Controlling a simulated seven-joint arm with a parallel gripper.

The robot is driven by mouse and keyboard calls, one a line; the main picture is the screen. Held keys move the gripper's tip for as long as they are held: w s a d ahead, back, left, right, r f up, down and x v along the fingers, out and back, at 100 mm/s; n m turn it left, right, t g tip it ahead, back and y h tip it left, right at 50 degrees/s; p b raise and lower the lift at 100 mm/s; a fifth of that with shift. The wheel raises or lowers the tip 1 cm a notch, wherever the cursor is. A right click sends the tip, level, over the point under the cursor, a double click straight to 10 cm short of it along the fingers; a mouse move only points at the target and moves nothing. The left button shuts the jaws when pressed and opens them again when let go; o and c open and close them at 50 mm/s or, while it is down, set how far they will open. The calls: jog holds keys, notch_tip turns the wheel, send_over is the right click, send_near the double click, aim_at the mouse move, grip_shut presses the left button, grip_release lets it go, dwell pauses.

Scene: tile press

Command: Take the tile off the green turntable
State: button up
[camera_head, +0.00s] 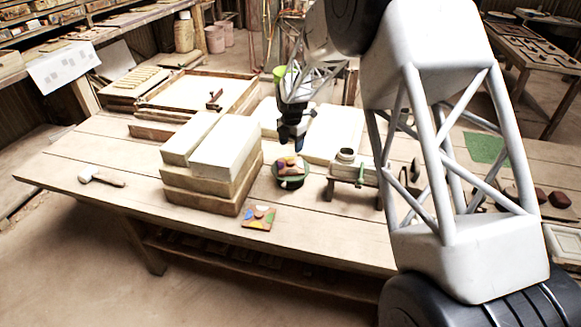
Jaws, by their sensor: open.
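The small round green turntable (292,183) stands near the middle of the table. A multicoloured tile (290,167) lies on top of it. My gripper (292,148) points down just above the tile. The jaws are open and nothing shows between them. I cannot tell from this view whether the fingertips touch the tile. A second multicoloured tile (258,217) lies flat near the front edge of the table, in front of the turntable.
Stacked white blocks on wooden boards (212,165) stand close left of the turntable. A small wooden stand (350,181) with a jar is close to its right. A mallet (100,177) lies far left. The table front left is clear.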

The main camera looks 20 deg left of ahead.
aim_at(290, 161)
jog(key=shift+a+f, duration=0.1)
jog(key=shift+f, duration=0.05)
jog(key=shift+f, duration=1.25)
jog(key=shift+f, duration=2.6)
jog(key=shift+c, duration=0.2)
grip_shut()
jog(key=shift+r, duration=0.2)
